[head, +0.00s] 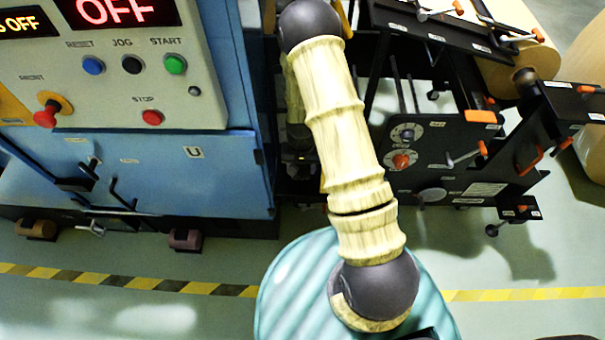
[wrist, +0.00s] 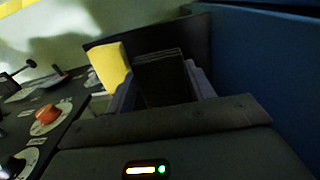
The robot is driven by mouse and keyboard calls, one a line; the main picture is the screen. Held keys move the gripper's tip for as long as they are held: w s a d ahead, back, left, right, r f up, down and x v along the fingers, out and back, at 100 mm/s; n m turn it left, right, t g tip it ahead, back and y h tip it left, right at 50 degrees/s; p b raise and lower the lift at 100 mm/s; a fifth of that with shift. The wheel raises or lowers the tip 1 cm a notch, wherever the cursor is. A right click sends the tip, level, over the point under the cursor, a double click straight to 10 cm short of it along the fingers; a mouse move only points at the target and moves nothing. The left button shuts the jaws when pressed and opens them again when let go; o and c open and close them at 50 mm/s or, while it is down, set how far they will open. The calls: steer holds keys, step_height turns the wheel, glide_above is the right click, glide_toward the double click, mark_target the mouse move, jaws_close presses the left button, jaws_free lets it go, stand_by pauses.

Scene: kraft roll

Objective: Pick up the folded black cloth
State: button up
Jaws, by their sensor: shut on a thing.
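The folded black cloth (wrist: 165,82) shows in the wrist view as a dark, layered stack between the two grey fingers. My gripper (wrist: 163,90) is shut on it, one finger on each side. The cloth's far end merges with a dark surface behind it, so I cannot tell whether it still touches something there. In the head view my arm hides most of the gap between the machines; neither the cloth nor the fingertips can be made out there.
A blue cabinet with a control panel (head: 110,75) stands left. A black machine frame (head: 440,150) with orange handles stands right, close to my arm. In the wrist view, a yellow piece (wrist: 109,65) is beside the left finger and a red knob (wrist: 46,119) is at left.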

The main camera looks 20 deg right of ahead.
steer(key=s+d, duration=0.4)
steer(key=s, duration=0.4)
steer(key=s+d, duration=0.5)
steer(key=s, duration=0.4)
steer(key=shift+s, duration=0.3)
